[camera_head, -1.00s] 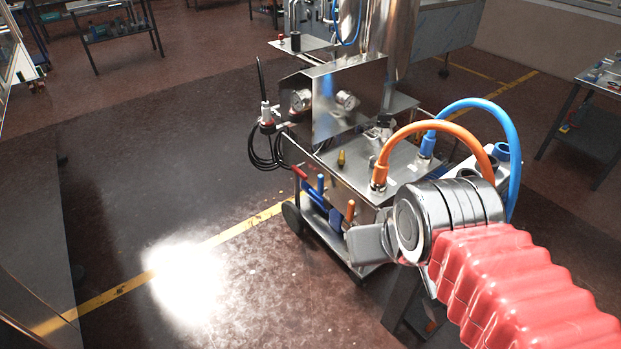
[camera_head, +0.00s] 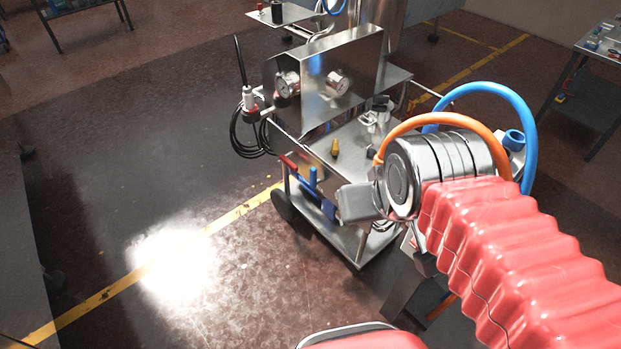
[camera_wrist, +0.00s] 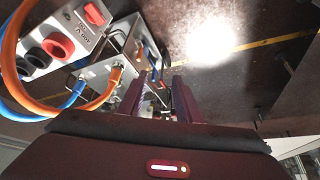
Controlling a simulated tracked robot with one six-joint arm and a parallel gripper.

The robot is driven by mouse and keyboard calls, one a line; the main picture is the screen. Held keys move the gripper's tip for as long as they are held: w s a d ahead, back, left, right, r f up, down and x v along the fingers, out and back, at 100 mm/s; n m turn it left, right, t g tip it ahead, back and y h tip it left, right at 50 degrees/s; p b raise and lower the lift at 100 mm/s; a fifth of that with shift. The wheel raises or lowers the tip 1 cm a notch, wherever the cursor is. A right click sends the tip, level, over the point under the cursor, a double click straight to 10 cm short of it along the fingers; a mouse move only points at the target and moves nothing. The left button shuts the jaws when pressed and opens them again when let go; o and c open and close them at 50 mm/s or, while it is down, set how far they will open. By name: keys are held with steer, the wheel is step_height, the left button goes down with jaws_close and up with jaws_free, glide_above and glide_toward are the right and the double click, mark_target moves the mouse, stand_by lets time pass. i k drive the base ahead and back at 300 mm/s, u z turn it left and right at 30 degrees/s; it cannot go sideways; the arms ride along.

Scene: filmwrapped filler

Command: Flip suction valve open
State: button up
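The steel cart (camera_head: 345,240) stands ahead in the head view, with lever handles along its front edge. A red handle (camera_head: 288,162) and a blue handle (camera_head: 313,180) show there. I cannot tell which lever is the suction valve, and part of that edge is hidden behind my arm. In the wrist view, my gripper (camera_wrist: 160,88) has its two dark fingers apart with a gap between them. It appears empty. Blue and orange handles (camera_wrist: 146,50) show beyond the fingers, apart from them.
An orange hose (camera_head: 440,120) and a blue hose (camera_head: 515,105) arch above the cart beside my arm. The floor (camera_head: 130,170) left of the cart is clear.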

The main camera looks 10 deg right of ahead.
mark_target(313, 180)
steer(key=u, duration=0.3)
steer(key=i, duration=0.5)
steer(key=u, duration=0.95)
steer(key=i, duration=1.55)
steer(key=z, duration=0.05)
